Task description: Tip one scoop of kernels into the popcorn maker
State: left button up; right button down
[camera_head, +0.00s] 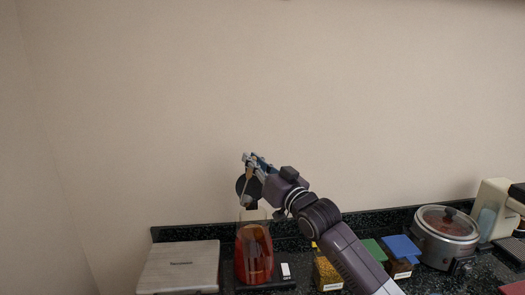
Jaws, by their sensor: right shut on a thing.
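The popcorn maker (254,262), which I take to be the red see-through vessel with a clear top, stands on the dark counter. My right gripper (251,172) is above it, with the arm coming in from the lower right. It is shut on a dark, rounded scoop (243,187), which hangs tilted just over the vessel's top. I cannot tell whether kernels are in the scoop. An open box of yellow kernels (325,269) stands to the right, partly hidden by my right arm. My left gripper is not in view.
A pale board or box (181,262) lies left of the popcorn maker. A green-lidded box (375,250) and a blue-lidded box (401,249) stand right of my arm. A slow cooker (446,243) and a cream appliance (491,208) are farther right. The wall behind is bare.

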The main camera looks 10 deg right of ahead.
jog(key=shift+w+a+r+n+g+p, duration=0.1)
jog(key=shift+a+r+n+g+p, duration=0.35)
jog(key=shift+p, duration=0.65)
jog(key=shift+w+a+r+n+g+p, duration=0.15)
jog(key=shift+a+r+n+p, duration=0.2)
jog(key=shift+a+p, duration=0.55)
jog(key=shift+w+a+r+n+g+p, duration=0.1)
jog(key=shift+a+r+n+g+p, duration=0.3)
jog(key=shift+p, duration=0.9)
jog(key=shift+f, duration=0.15)
